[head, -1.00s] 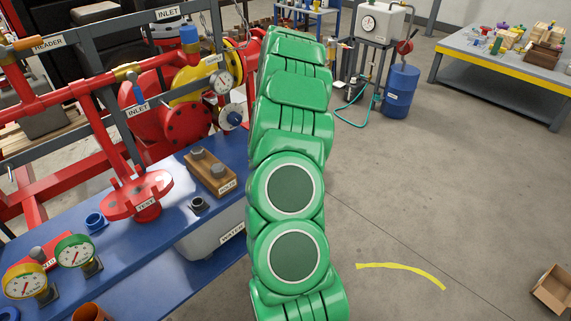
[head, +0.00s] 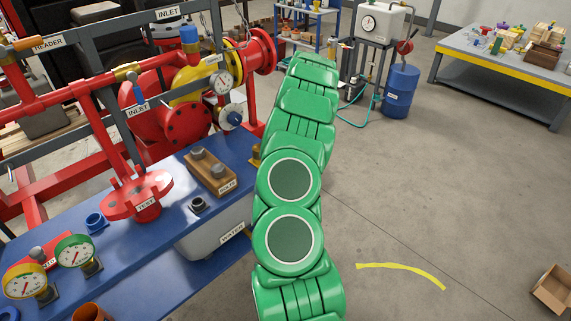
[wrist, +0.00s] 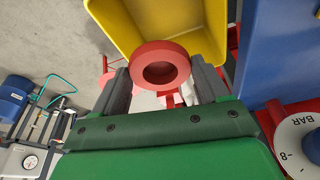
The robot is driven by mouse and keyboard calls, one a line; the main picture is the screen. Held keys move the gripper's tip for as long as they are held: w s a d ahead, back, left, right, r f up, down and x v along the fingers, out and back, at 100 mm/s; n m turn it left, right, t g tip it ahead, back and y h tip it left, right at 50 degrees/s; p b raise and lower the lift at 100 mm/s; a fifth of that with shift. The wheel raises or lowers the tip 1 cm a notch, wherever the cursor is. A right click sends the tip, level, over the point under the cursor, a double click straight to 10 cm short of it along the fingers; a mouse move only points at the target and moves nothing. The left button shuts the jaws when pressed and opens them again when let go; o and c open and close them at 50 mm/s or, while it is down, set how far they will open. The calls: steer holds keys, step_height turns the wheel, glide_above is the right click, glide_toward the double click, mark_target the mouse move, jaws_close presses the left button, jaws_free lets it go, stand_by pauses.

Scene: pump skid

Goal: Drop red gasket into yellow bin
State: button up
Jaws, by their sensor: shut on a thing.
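The red gasket (wrist: 160,66) is a thick ring with a round hole, seen in the wrist view between the two dark fingers of my gripper (wrist: 162,80). My gripper is shut on it. The yellow bin (wrist: 205,18) shows at the top of the wrist view, beyond the gasket, with its sloping inner walls visible. The gasket overlaps the bin's lower edge in that view; I cannot tell how high it is above the bin. In the head view my green arm hides the gripper, the gasket and the bin.
A blue bench top (head: 165,238) with gauges and red pipework (head: 60,104) stands on the left. A gauge (wrist: 304,143) lies close on the right in the wrist view. A blue drum (head: 401,90) and a table (head: 492,58) stand farther back. The floor at right is mostly clear.

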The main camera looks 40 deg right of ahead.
steer(key=shift+f, duration=2)
steer(key=o, duration=1.1)
steer(key=shift+c, duration=0.2)
steer(key=shift+r, duration=0.15)
steer(key=shift+v, duration=3.75)
